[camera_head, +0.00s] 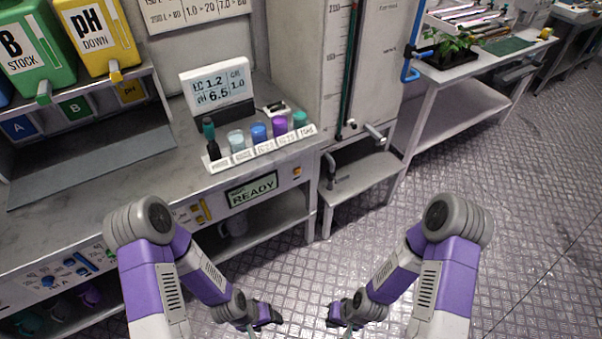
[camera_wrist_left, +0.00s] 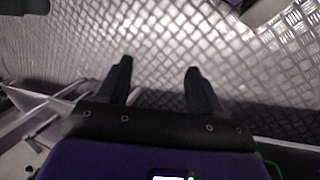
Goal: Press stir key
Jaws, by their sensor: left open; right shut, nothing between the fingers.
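The counter front carries a small display (camera_head: 251,189) reading READY, with an orange button (camera_head: 297,171) to its right and yellow keys (camera_head: 201,211) to its left. Blue keys (camera_head: 80,264) sit further left on the same front. Their labels are too small to read, so I cannot tell which is the stir key. My left gripper (camera_head: 268,317) hangs low in front of the counter, away from the keys. In the left wrist view its two fingers (camera_wrist_left: 158,85) are apart and empty over the metal floor. My right gripper (camera_head: 335,315) hangs low to the right, shut and touching no key.
On the counter stand a white meter (camera_head: 217,87) and a rack (camera_head: 262,150) of coloured bottles. A green jug (camera_head: 35,50) and a yellow jug (camera_head: 98,38) sit on the upper left shelf. The floor ahead is clear.

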